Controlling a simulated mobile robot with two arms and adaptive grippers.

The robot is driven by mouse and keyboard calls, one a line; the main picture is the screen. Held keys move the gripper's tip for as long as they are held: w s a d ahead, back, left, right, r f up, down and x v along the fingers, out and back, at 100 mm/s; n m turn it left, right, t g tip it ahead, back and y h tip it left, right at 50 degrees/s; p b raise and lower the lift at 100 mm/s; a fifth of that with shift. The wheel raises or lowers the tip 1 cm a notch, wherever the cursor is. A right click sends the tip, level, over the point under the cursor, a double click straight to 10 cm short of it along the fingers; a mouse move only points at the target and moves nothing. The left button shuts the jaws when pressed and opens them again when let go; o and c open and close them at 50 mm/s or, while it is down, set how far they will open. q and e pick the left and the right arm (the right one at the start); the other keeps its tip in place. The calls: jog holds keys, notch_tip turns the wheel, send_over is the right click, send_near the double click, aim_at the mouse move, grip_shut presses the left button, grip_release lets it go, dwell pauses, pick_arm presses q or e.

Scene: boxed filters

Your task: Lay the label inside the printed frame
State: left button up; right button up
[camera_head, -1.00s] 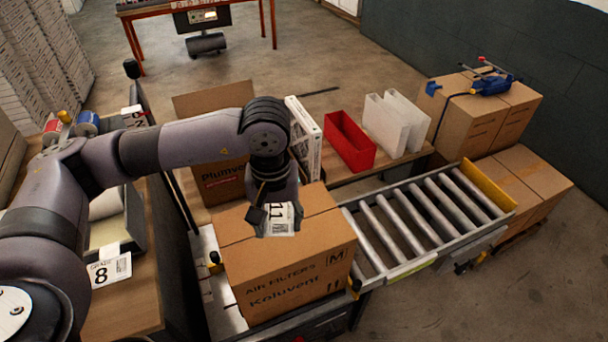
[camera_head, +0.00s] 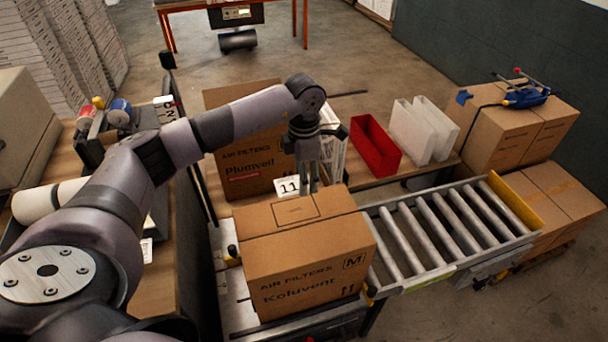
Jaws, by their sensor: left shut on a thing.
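My left gripper (camera_head: 308,186) is shut on a white label (camera_head: 289,186) printed with "11". The label shows at the left of the fingers. It appears just beyond the printed frame (camera_head: 296,210), near the back edge of the box top; its exact height above the box is hard to judge. The printed frame is a thin dark rectangle on the top of the cardboard Koluvent air filters box (camera_head: 308,268), and it looks empty. My right gripper is out of view.
The box sits at the left end of a roller conveyor (camera_head: 440,235). Behind stand a Plumveil box (camera_head: 235,160), a red bin (camera_head: 375,150) and white holders (camera_head: 420,130). Stacked boxes (camera_head: 510,125) with a blue tool (camera_head: 525,96) stand right. A bench with rolls lies left.

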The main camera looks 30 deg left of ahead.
aim_at(304, 208)
pick_arm(q)
jog(key=shift+d+f+b, duration=0.1)
jog(key=shift+f+b, duration=0.4)
jog(key=shift+b, duration=0.05)
notch_tip(304, 208, down, 8)
jog(key=b, duration=0.6)
jog(key=shift+f, duration=0.15)
jog(key=o, duration=0.7)
jog(key=shift+o, duration=0.2)
jog(key=shift+r, duration=0.2)
